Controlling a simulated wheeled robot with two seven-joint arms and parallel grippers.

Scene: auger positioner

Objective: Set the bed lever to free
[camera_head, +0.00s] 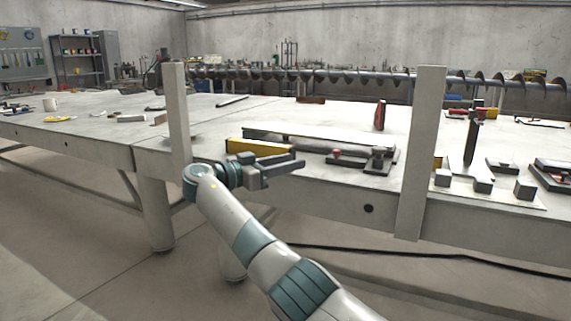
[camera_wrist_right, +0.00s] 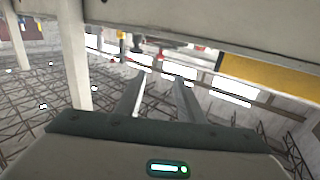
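A dark fixture (camera_head: 377,160) with a small red-knobbed lever (camera_head: 336,153) sits near the front edge of the table. A taller red lever (camera_head: 380,114) stands upright behind it. No label shows, so I cannot tell which one is the bed lever or how it is set. My right gripper (camera_head: 298,162) is in front of the table edge, left of the red knob and apart from it. In the right wrist view its two fingers (camera_wrist_right: 160,92) are spread with nothing between them. My left gripper is not in view.
A yellow block (camera_head: 257,146) lies just behind my right gripper. Pale upright posts (camera_head: 179,115) (camera_head: 421,150) flank this part of the table (camera_head: 330,205). A long auger (camera_head: 330,76) runs along the back. Grey blocks (camera_head: 483,185) and dark fixtures stand at the right.

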